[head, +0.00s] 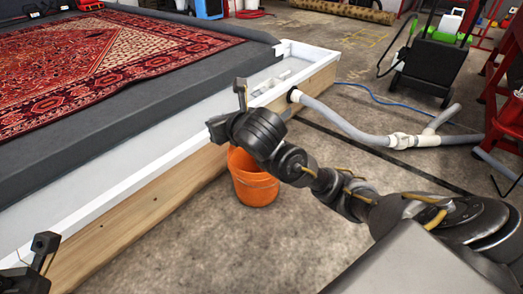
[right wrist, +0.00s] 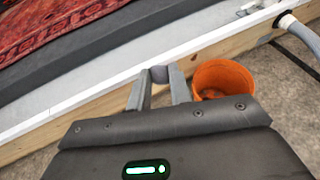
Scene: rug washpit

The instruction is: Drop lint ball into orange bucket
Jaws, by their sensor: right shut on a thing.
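The orange bucket (head: 254,184) stands on the concrete floor against the wooden side of the washpit. In the right wrist view the bucket (right wrist: 222,76) is just right of my right gripper, and its open top shows. My right gripper (right wrist: 160,76) is shut on a small grey lint ball (right wrist: 159,74), held between the fingertips beside the bucket, over the pit's edge in that picture. In the head view my right gripper (head: 228,108) is above and left of the bucket, and I cannot make out the ball. My left gripper (head: 38,262) shows only partly at the lower left corner; its jaw state is unclear.
The washpit's white rim (head: 150,160) and wooden side run beside the bucket. A red patterned rug (head: 100,60) lies on the dark pad. A grey drain hose (head: 350,128) crosses the floor at right. A black cart (head: 432,65) stands behind it.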

